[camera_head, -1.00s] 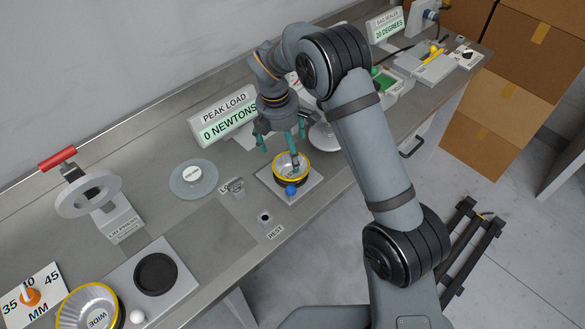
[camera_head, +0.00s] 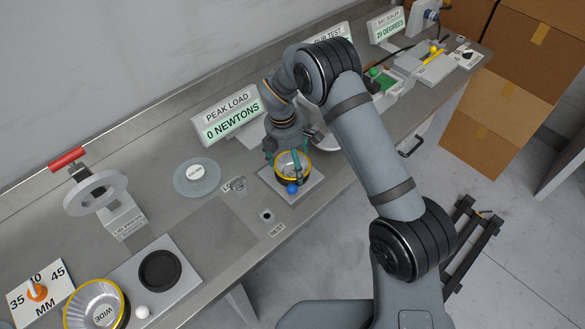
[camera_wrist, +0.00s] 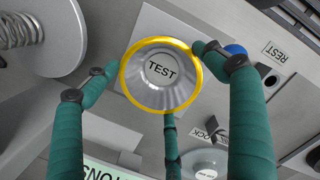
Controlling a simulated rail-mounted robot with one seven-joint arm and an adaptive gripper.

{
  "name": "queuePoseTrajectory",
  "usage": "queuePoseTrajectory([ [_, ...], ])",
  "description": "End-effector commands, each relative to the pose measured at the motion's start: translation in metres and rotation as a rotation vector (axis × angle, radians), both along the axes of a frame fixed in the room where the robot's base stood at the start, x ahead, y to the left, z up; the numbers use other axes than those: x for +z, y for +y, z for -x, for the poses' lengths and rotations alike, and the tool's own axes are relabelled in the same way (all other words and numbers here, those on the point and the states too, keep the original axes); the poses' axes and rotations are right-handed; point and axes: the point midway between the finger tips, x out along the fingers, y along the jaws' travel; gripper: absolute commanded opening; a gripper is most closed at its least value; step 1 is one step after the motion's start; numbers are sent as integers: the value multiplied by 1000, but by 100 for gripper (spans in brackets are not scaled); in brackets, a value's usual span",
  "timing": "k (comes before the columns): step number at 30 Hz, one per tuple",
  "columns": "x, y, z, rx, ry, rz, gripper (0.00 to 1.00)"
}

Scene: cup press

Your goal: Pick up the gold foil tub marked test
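The gold-rimmed foil tub marked TEST (camera_wrist: 160,87) stands upright on a light grey square plate (camera_head: 310,188). It also shows in the head view (camera_head: 291,160), partly hidden by my gripper. My gripper (camera_head: 287,165) is low over the tub, its green fingers spread around it. In the wrist view the fingers (camera_wrist: 157,80) stand at the left, right and bottom of the rim. The right fingertip overlaps the rim; I cannot tell whether it touches. The left fingertip looks just clear of it.
A blue ball (camera_head: 292,188) sits at the plate's front, close to the tub. The PEAK LOAD sign (camera_head: 227,115) stands behind. A coiled spring device (camera_wrist: 22,30) is close beside the plate. A round disc (camera_head: 197,178), a socket marked REST (camera_head: 267,215) and a tub marked WIDE (camera_head: 97,305) lie left.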

Motion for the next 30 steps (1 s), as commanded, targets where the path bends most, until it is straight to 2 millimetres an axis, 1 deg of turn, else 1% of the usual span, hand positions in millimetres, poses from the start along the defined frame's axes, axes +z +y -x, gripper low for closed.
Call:
queuePoseTrajectory([
  [1, 0, 0, 0, 0, 0, 0, 79],
  [9, 0, 0, 0, 0, 0, 0, 64],
  [19, 1, 0, 0, 0, 0, 0, 64],
  [22, 3, 0, 0, 0, -1, 0, 64],
  [26, 13, 0, -1, 0, -4, -1, 64],
  [29, 29, 1, -2, 1, -7, -2, 64],
  [30, 37, 1, -2, 0, -8, -3, 64],
])
